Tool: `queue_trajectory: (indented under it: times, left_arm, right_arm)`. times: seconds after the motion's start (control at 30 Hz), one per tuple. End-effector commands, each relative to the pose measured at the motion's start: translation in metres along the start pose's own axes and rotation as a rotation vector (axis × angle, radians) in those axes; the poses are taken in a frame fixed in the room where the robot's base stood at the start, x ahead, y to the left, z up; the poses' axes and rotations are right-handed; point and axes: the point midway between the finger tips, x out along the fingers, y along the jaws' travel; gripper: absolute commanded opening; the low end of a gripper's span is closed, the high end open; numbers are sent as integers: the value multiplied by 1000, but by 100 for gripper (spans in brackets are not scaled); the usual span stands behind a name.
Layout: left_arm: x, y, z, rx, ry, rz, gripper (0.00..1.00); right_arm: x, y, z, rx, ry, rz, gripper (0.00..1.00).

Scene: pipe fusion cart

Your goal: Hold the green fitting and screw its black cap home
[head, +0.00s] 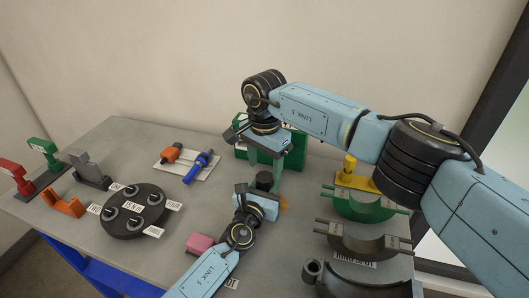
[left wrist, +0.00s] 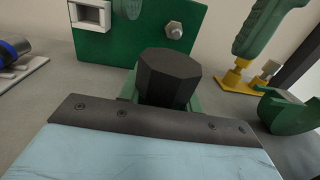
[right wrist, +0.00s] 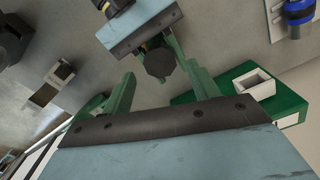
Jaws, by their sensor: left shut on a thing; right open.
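The black cap (head: 264,180) stands upright just beyond my left gripper (head: 263,191). It shows as a many-sided black block in the left wrist view (left wrist: 168,78) and the right wrist view (right wrist: 158,63). My left gripper is shut on the green fitting below the cap; the fitting is mostly hidden, and its green is hard to tell from the green fingers. My right gripper (head: 265,163) points down above the cap, open, with its green fingers spread. In the right wrist view the cap appears between the fingertips; I cannot tell whether they touch it.
A green box (head: 296,150) with a bolt stands behind. Green and grey saddles (head: 365,207) sit at right, near a yellow stand (head: 350,178). A black round dial plate (head: 135,222), a pink block (head: 200,244) and a white board (head: 187,163) lie left. The table between is fairly clear.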

Motion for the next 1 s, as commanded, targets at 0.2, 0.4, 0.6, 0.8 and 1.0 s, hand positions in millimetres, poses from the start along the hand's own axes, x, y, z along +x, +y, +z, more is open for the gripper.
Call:
queue_trajectory:
  times: [0.2,0.4,0.6,0.8,1.0]
  left_arm:
    - [0,0,1,0,-1,0,0]
    - [0,0,1,0,-1,0,0]
    - [0,0,1,0,-1,0,0]
    - [0,0,1,0,-1,0,0]
    - [0,0,1,0,-1,0,0]
  right_arm:
    - [32,0,0,1,-1,1,60]
    - [43,0,0,1,1,-2,60]
    - [43,0,0,1,2,-2,60]
    - [43,0,0,1,2,-1,43]
    - [43,0,0,1,2,-1,17]
